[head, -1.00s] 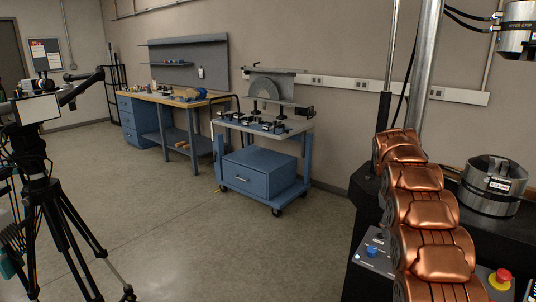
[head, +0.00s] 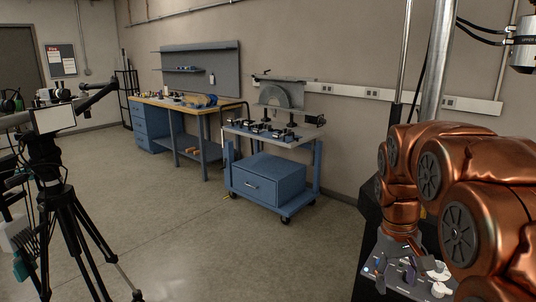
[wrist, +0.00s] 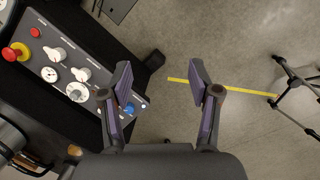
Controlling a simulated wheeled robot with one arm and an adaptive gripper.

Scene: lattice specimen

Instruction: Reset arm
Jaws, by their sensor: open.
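My gripper (wrist: 162,82) is open and empty in the wrist view, its two purple-padded fingers spread apart. Its left finger overlaps the edge of the control panel (wrist: 62,62), and bare floor shows between the fingers. In the head view my copper arm is bent at the right. My gripper (head: 408,268) is only partly visible there, small and dark below the arm, in front of the panel.
The panel carries white knobs and a red stop button (wrist: 12,53). A tripod (head: 62,190) stands at the left. A blue wheeled cart (head: 268,180) and a workbench (head: 190,107) stand at the back. The floor between is clear.

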